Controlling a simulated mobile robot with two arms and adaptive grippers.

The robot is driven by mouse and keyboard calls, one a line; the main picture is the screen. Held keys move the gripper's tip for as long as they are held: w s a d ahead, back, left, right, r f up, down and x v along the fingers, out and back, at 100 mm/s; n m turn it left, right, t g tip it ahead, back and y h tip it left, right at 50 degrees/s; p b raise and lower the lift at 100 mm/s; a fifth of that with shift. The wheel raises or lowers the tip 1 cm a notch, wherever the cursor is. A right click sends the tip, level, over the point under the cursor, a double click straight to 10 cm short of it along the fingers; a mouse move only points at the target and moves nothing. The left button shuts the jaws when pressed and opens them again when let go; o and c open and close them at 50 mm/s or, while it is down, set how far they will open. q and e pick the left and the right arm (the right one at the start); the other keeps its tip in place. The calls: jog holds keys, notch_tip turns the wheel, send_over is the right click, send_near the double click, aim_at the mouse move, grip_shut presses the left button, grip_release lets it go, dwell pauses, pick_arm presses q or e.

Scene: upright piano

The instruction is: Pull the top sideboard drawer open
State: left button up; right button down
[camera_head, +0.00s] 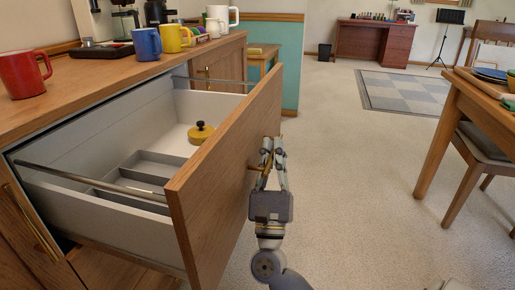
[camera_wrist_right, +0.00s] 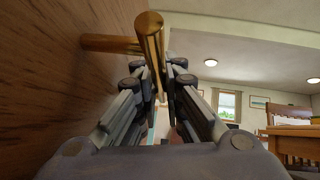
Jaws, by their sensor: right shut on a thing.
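The top sideboard drawer (camera_head: 225,160) stands far out from the wooden sideboard (camera_head: 85,88) in the head view, its inside exposed. A grey divider tray (camera_head: 150,170) and a yellow round object with a dark knob (camera_head: 201,133) lie in it. My right gripper (camera_head: 268,160) is at the outer face of the drawer front, shut on the drawer's handle. In the right wrist view the brass bar handle (camera_wrist_right: 150,42) passes between the fingers (camera_wrist_right: 158,70), with the wooden front at left. My left gripper is not in view.
Red (camera_head: 23,74), blue (camera_head: 147,44), yellow (camera_head: 173,39) and white mugs stand on the sideboard top. A table (camera_head: 480,100) and a chair (camera_head: 478,150) stand at right. Open carpet (camera_head: 350,190) lies between them and the drawer.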

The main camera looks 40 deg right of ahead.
jog(key=shift+s+d+f, duration=0.1)
jog(key=shift+s+d, duration=0.1)
jog(key=shift+s, duration=0.05)
jog(key=c, duration=2)
grip_release()
jog(key=shift+o, duration=0.2)
jog(key=v, duration=1.2)
